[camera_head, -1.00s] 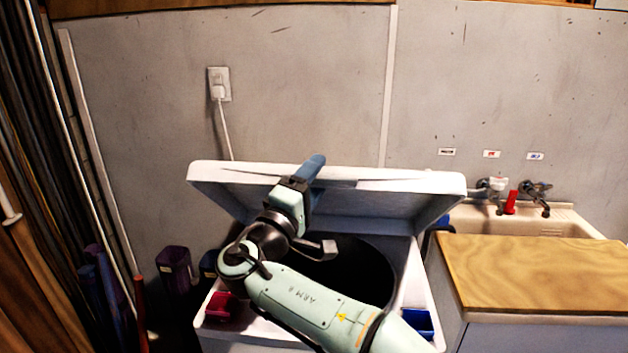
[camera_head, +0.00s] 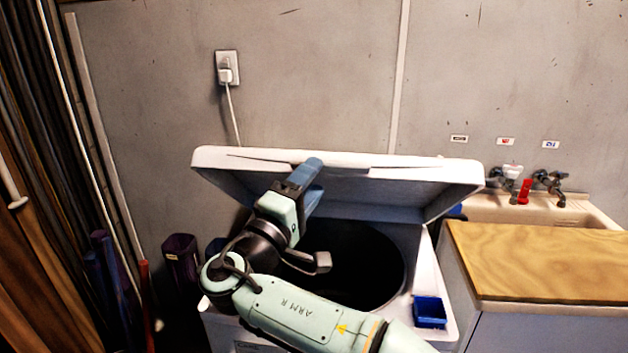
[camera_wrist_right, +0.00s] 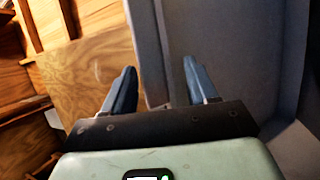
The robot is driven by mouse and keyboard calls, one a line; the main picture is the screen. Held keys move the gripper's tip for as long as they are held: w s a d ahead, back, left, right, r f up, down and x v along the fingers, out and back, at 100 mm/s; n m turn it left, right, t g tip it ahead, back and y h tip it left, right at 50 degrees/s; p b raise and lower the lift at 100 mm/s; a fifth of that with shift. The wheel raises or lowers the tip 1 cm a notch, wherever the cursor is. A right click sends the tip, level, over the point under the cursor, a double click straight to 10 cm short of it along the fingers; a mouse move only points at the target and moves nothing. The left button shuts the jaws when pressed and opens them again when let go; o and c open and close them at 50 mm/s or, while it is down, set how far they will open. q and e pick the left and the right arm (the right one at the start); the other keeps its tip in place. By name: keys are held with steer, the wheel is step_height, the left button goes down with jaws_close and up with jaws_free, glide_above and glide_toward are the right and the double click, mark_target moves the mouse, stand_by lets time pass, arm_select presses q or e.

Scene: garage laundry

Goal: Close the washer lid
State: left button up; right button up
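The washer lid (camera_head: 400,185) is raised and tilted over the washer in the head view, its underside partly visible. The round dark drum opening (camera_head: 365,265) shows below it. My right gripper (camera_head: 313,172) is in front of the lid's underside, with its blue fingers near the lid's upper edge. In the right wrist view, the two fingers (camera_wrist_right: 160,78) are apart with nothing between them. A grey-blue panel fills the right of that view, probably part of the lid. Whether the fingers touch the lid is unclear. My left gripper is not in view.
A blue bin (camera_head: 430,312) sits on the washer's front right rim. A wood-topped cabinet (camera_head: 540,265) and a sink (camera_head: 480,208) stand to the right. Dark containers (camera_head: 180,258) stand at the left. A plugged-in cord (camera_head: 233,110) hangs on the wall behind.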

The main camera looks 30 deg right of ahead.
arm_select(q)
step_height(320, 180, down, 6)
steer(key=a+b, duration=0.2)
steer(key=b, duration=0.2)
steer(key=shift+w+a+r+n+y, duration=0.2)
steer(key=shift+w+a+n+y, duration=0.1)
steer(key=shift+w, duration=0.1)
arm_select(e)
steer(key=s+a+f, duration=0.2)
steer(key=a+f, duration=0.4)
steer(key=a, duration=0.1)
steer(key=shift+s+a+f, duration=0.15)
steer(key=shift+s, duration=0.15)
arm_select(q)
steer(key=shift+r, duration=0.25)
